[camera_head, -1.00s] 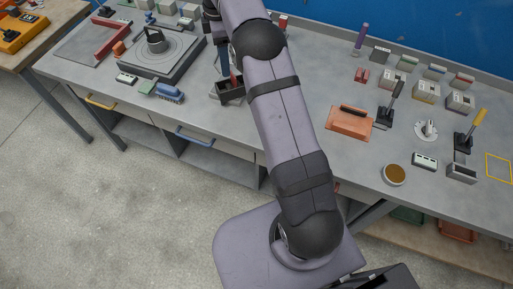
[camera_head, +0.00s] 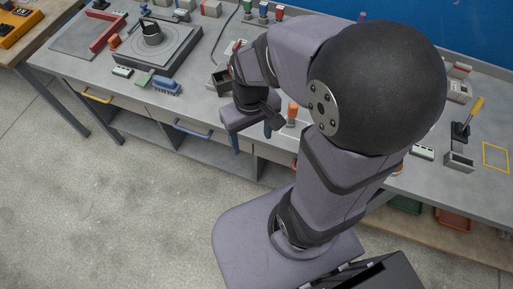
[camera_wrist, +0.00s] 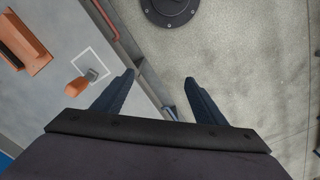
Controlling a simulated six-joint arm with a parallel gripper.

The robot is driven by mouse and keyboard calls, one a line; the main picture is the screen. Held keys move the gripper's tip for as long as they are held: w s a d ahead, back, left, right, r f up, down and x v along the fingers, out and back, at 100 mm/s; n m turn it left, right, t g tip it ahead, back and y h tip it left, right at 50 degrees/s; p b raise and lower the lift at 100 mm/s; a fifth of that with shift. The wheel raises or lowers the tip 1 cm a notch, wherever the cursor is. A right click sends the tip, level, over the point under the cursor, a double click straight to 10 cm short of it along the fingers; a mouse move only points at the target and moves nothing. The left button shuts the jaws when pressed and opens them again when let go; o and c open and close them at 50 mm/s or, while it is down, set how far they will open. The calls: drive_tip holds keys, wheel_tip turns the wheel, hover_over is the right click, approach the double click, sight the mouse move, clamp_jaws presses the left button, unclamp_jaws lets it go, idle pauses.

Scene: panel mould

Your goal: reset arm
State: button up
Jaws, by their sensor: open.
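My gripper (camera_head: 251,137) hangs over the front edge of the workbench (camera_head: 213,133), left of my own arm links. In the wrist view, its two dark fingers (camera_wrist: 159,79) stand wide apart with nothing between them. Bare floor and the bench edge show beyond the fingertips. An orange-handled tool (camera_head: 292,113) stands upright on the bench, right of the gripper.
A yellow-handled tool (camera_head: 474,108) stands at the right. My arm hides the bench middle. The floor in front is clear.

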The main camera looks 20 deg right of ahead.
drive_tip(key=shift+s+f+m, duration=0.3)
drive_tip(key=shift+s, duration=0.5)
drive_tip(key=shift+s+f+m, duration=0.3)
drive_tip(key=shift+s, duration=0.5)
